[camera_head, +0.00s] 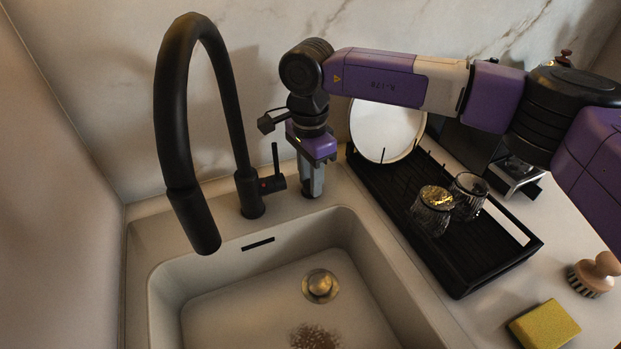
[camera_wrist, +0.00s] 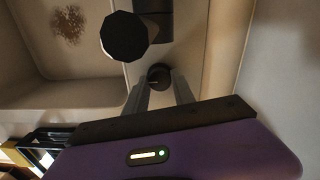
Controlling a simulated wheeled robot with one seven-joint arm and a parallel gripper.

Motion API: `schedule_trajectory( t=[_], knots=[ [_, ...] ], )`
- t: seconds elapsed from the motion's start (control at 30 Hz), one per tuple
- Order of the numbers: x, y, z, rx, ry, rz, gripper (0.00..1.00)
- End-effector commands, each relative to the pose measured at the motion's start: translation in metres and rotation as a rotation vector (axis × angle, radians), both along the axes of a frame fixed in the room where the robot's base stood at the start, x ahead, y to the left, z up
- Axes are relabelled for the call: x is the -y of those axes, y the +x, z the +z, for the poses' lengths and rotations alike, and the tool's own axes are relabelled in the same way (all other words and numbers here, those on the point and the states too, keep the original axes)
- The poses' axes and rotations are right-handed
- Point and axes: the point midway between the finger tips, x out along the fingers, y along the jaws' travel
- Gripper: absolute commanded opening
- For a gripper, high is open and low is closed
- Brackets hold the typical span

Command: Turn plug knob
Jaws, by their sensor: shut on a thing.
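The plug knob (camera_wrist: 158,72) is a small dark round knob on the sink's back ledge, seen in the wrist view between my two fingertips. The round brass drain plug (camera_head: 320,285) sits in the floor of the beige sink (camera_head: 225,310). I cannot tell whether it is raised.
A tall black faucet (camera_head: 172,130) with a side lever (camera_head: 275,165) stands close left of my gripper. A black drying rack (camera_head: 470,275) with a white plate (camera_head: 385,130) and glasses (camera_head: 433,210) is to the right. A sponge (camera_head: 545,326) and brush (camera_head: 597,272) lie front right.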

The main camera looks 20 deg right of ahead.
Motion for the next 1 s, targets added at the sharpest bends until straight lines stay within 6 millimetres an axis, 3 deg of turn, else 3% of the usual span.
schedule_trajectory(
  t=[0.17, 0.2, 0.23, 0.63, 1.0],
  knots=[
    [-0.001, 0.001, 0.002, 0.004, 0.002, 0.002, 0.0],
    [-0.001, 0.001, 0.002, 0.004, 0.002, 0.002, 0.36],
    [-0.001, 0.001, 0.002, 0.004, 0.002, 0.002, 0.4],
    [0.0, 0.001, 0.008, 0.003, 0.0, 0.0, 0.4],
    [-0.001, 0.002, 0.064, 0.004, 0.001, 0.0, 0.4]
  ],
)
